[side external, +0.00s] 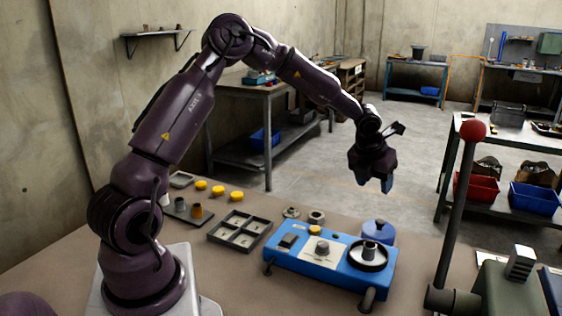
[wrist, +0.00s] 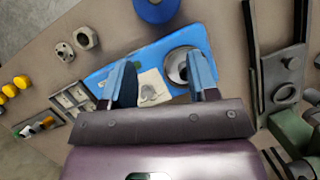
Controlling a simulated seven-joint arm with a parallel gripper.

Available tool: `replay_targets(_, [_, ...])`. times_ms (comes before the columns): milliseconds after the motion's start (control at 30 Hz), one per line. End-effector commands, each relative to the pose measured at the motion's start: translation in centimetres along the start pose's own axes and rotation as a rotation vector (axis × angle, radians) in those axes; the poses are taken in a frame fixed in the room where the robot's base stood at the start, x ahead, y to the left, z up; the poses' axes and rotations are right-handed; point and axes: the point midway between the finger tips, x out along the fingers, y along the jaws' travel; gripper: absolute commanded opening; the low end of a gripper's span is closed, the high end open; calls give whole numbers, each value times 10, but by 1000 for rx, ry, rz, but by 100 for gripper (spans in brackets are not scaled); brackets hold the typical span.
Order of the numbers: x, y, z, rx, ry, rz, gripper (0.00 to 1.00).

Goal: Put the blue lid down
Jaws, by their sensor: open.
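The blue lid (side external: 378,234) is round with a small knob on top. It rests on the bench just behind the right end of the blue machine (side external: 310,262). In the wrist view the lid (wrist: 158,9) is at the top edge, partly cut off, beyond my fingers. My gripper (side external: 380,188) hangs in the air well above the machine and the lid. Its two blue fingers (wrist: 160,78) are spread apart with nothing between them. The machine's round drum opening (side external: 368,262) is uncovered, with a grey piece in its middle. The right finger partly hides it in the wrist view.
A dark divided tray (side external: 240,231), yellow caps (side external: 219,191) and metal nuts (side external: 316,217) lie left of and behind the machine. A lever with a red ball (side external: 473,131) rises at the right, beside green equipment (side external: 505,289). The air around my gripper is clear.

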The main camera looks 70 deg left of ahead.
Motion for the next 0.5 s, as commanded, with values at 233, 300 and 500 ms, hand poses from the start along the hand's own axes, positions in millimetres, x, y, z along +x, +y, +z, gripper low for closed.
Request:
replay_targets(233, [-118,-12,-50,-672,-83,82,54])
replay_targets(300, [-147,-9,-69,-898,-108,78,54])
replay_targets(500, [-218,4,-132,-1580,-123,-9,54])
